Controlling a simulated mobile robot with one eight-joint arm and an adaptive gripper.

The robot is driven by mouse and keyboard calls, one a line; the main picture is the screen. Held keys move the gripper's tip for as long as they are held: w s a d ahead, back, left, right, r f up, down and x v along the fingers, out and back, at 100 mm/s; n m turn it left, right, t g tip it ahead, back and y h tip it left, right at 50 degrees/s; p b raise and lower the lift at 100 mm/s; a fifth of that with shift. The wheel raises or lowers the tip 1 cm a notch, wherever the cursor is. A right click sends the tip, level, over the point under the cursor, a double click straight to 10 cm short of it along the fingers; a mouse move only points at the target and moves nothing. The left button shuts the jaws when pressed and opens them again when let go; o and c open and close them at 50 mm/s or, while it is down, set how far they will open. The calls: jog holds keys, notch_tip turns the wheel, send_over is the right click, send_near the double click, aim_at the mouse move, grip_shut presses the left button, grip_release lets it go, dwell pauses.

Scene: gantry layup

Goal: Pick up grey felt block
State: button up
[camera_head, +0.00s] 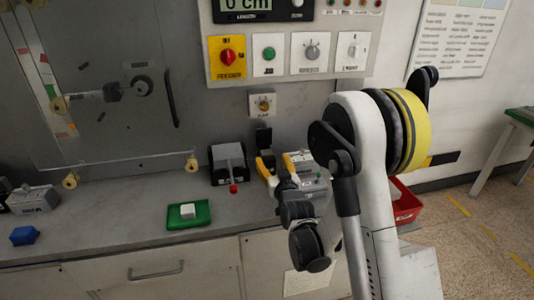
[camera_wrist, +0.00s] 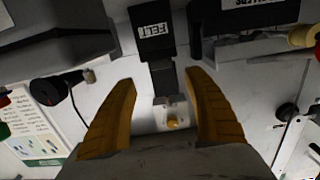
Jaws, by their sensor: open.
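A dark grey block-like piece with a white label reading FELT (camera_wrist: 152,30) shows at the top of the wrist view, joined to or in line with a dark strip. I cannot tell whether this is the felt block or its holder. In the head view a dark upright piece (camera_head: 263,138) stands at the wall below a small switch plate, likely the same thing. My gripper (camera_head: 278,165) has its yellow fingers spread near it above the bench. In the wrist view my gripper (camera_wrist: 163,82) is open, with nothing gripped; the FELT piece is beyond the fingertips.
A grey box with a red-tipped lever (camera_head: 228,163) stands left of my gripper. A green tray (camera_head: 176,222) with a whitish block (camera_head: 187,211) lies on the bench (camera_head: 110,220). A blue block (camera_head: 24,235) is far left. A red bin (camera_head: 405,203) stands right, behind my arm.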

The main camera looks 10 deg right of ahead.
aim_at(268, 155)
jog(key=w+b, duration=0.1)
jog(key=w, duration=0.2)
jog(key=w+f+b, duration=0.1)
jog(key=w, duration=0.2)
jog(key=shift+w+a+f+b, duration=0.1)
jog(key=shift+a+f+b, duration=0.05)
jog(key=shift+b, duration=0.15)
jog(key=shift+w, duration=0.25)
jog(key=c, duration=0.9)
